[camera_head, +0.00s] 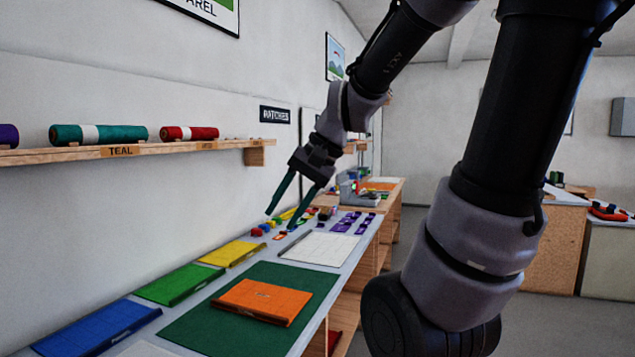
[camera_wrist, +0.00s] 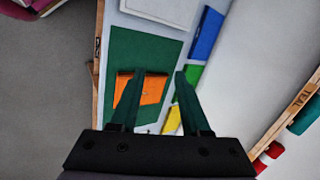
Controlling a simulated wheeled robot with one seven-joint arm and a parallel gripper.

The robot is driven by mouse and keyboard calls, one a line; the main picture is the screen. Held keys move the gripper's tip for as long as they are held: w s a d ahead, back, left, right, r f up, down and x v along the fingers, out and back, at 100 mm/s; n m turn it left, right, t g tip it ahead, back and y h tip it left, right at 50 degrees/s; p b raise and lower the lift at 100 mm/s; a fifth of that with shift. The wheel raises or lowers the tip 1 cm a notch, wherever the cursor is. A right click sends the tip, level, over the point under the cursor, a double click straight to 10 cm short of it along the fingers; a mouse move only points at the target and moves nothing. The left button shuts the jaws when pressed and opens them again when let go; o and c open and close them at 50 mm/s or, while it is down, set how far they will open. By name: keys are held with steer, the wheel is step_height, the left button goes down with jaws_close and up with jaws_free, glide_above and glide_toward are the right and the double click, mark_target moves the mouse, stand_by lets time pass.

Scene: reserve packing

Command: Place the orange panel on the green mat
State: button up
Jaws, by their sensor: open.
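The orange panel (camera_head: 263,299) lies flat on the dark green mat (camera_head: 200,327) on the long bench, towards the mat's right part, in the head view. In the wrist view the orange panel (camera_wrist: 152,90) also lies on the green mat (camera_wrist: 145,50), partly hidden by one finger. My gripper (camera_head: 281,222) is open and empty, raised above the bench, beyond the mat in the head view. Its two dark green fingers (camera_wrist: 159,72) are apart in the wrist view, with nothing between them touching.
Blue (camera_head: 97,330), green (camera_head: 180,284) and yellow (camera_head: 232,253) panels lie in a row along the wall side. A white board (camera_head: 320,249) lies beyond the mat, with purple pieces (camera_head: 350,222) behind it. A shelf (camera_head: 120,151) with teal and red rolls runs along the wall.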

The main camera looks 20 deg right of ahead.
steer(key=s+d+r+n+t+h, duration=0.2)
steer(key=s+d+r+t+h, duration=0.1)
steer(key=d+r, duration=0.2)
steer(key=shift+s+r+t, duration=0.3)
steer(key=shift+s+r, duration=0.05)
steer(key=shift+s, duration=0.05)
